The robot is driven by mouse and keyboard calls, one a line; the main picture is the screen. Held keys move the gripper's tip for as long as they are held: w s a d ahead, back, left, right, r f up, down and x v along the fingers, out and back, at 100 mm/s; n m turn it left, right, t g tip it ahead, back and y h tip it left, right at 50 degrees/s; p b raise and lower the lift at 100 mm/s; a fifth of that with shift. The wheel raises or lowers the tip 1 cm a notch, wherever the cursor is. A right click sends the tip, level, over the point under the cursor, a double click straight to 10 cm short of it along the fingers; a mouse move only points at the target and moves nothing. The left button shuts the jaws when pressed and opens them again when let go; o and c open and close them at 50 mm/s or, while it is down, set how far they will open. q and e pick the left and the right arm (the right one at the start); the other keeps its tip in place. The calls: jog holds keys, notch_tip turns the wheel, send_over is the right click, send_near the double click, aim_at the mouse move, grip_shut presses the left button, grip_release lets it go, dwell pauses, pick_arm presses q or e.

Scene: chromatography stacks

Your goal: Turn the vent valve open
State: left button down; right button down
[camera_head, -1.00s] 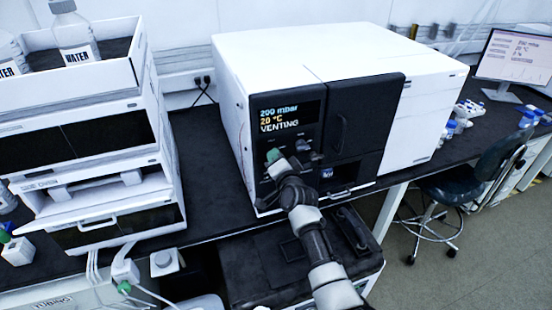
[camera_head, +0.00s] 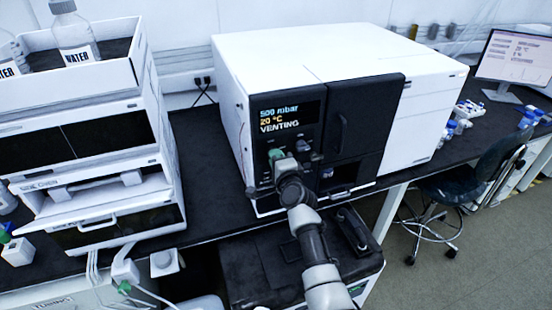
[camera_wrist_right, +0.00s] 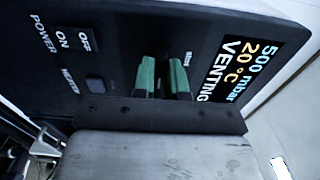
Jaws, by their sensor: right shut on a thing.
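The instrument (camera_head: 330,50) is a white box with a black front panel. Its display (camera_head: 285,115) reads 500 mbar, 20 °C and VENTING. My right gripper (camera_head: 277,154) is at the panel below the display. In the right wrist view its two green fingertips (camera_wrist_right: 162,76) point at the panel and are shut on a dark, narrow part, apparently the vent valve knob (camera_wrist_right: 161,80). The knob is mostly hidden by the fingers, so its angle cannot be told. The head view hides it behind the gripper. My left gripper is not in view.
A POWER switch (camera_wrist_right: 72,48) and a heater switch (camera_wrist_right: 95,85) sit on the panel beside the fingers. A white stacked unit (camera_head: 85,150) with bottles on top stands at the left. The dark bench (camera_head: 205,150) between the two machines is clear.

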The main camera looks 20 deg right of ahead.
dwell(0.3)
jog(key=c, duration=1.2)
grip_release()
jog(key=shift+o, duration=0.2)
jog(key=s+p, duration=0.4)
jog(key=s, duration=0.6)
jog(key=shift+s+d, duration=0.15)
jog(key=shift+s, duration=0.25)
